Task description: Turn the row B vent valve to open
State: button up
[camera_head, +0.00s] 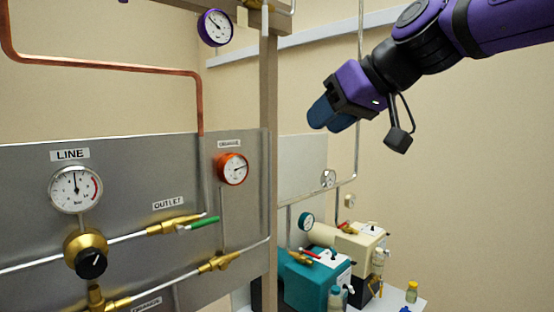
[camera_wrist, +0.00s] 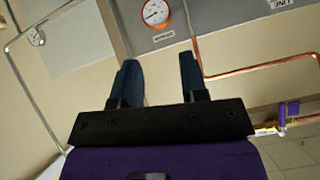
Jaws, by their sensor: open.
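No label that I can read names a row B vent valve, so I cannot tell which valve it is. A brass valve with a green lever (camera_head: 205,222) sits by the OUTLET label on the grey panel (camera_head: 130,165). Another brass fitting (camera_head: 220,262) is on the lower pipe. A teal box (camera_head: 305,282) and a cream box (camera_head: 360,243) at the lower right have small red-handled fittings on top. My gripper (camera_head: 330,115) hangs in the air above these boxes, open and empty. Its two dark blue fingers are spread in the wrist view (camera_wrist: 160,72).
A LINE gauge (camera_head: 75,189) and black-knobbed regulator (camera_head: 87,253) are on the panel's left. An orange gauge (camera_head: 232,168) also shows in the wrist view (camera_wrist: 156,12). A copper pipe (camera_head: 110,66), purple gauge (camera_head: 215,27) and upright post (camera_head: 269,110) stand left of my gripper.

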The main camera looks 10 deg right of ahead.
jog(key=s+d+f+m+g+h, duration=0.1)
jog(key=s+d+f+h, duration=0.1)
jog(key=f, duration=0.4)
jog(key=s+d+f+m+g+h, duration=0.1)
jog(key=s+d+f+m+h, duration=0.1)
jog(key=s+d+f, duration=0.3)
jog(key=s+d+f+m+g+h, duration=0.1)
jog(key=s+d+f+h, duration=0.1)
jog(key=s+f, duration=0.5)
jog(key=shift+d+f+m, duration=0.2)
jog(key=shift+d+m, duration=0.1)
jog(key=shift+d, duration=0.5)
jog(key=shift+c, duration=1.1)
jog(key=shift+s+d+f+g, duration=0.15)
jog(key=shift+f+g, duration=0.1)
jog(key=shift+g, duration=0.05)
grip_shut()
jog(key=n+t+h, duration=0.8)
jog(key=n+t, duration=0.3)
jog(key=n, duration=0.2)
send_near(265, 16)
notch_tip(265, 16, down, 3)
jog(key=s+a, duration=0.2)
jog(key=x, duration=1)
jog(key=shift+w+a+r, duration=0.2)
